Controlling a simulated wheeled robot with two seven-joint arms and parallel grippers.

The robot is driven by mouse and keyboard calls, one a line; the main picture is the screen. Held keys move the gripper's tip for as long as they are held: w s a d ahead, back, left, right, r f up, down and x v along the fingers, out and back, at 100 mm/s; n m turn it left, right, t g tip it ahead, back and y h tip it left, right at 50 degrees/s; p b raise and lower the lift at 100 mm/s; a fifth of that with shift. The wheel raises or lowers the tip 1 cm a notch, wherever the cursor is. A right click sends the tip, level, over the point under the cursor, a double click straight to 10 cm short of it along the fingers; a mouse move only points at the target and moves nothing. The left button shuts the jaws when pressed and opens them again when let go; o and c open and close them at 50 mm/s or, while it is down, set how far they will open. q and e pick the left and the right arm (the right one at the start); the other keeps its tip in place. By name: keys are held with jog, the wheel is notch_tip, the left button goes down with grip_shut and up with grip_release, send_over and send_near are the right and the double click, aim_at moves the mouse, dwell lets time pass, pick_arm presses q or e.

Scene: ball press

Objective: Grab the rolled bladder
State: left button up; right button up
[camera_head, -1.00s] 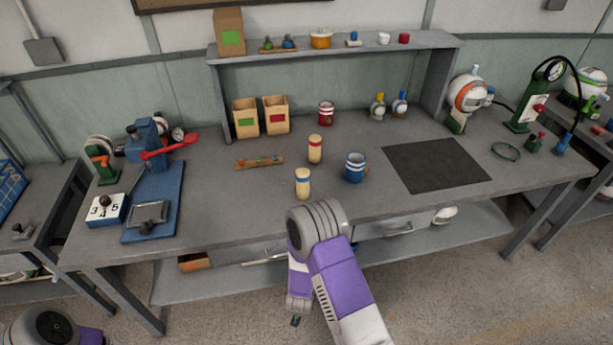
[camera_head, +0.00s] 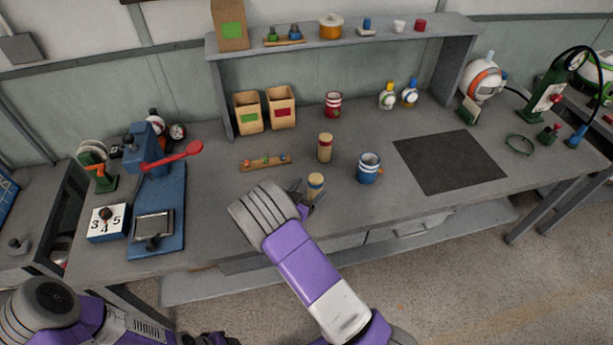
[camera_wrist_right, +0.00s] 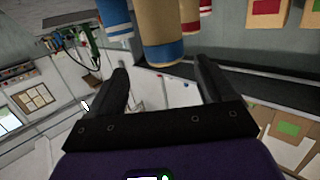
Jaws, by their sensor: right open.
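A tan rolled bladder with a blue band (camera_head: 315,183) stands upright near the table's front edge. A second tan roll with a red band (camera_head: 325,147) stands just behind it. My right gripper (camera_head: 310,196) is at the blue-banded roll in the head view, partly hidden by my forearm. In the right wrist view the open fingers (camera_wrist_right: 164,70) show with the blue-banded roll (camera_wrist_right: 162,25) ahead of and between their tips; contact cannot be told. My left arm is at the lower left of the head view, with dark gripper parts (camera_head: 212,339) at the bottom edge, their state unclear.
A small wooden rack (camera_head: 250,164) lies to the left. A dark mat (camera_head: 450,162) covers the right of the table. A blue press (camera_head: 160,205) with a red lever stands at the left.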

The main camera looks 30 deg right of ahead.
aim_at(319, 174)
jog(key=x, duration=0.2)
jog(key=shift+w+d, duration=0.15)
jog(key=shift+w, duration=0.25)
jog(key=shift+d, duration=0.35)
jog(key=x, duration=0.4)
jog(key=shift+w+d, duration=0.1)
jog(key=shift+w, duration=0.2)
jog(key=c, duration=1.4)
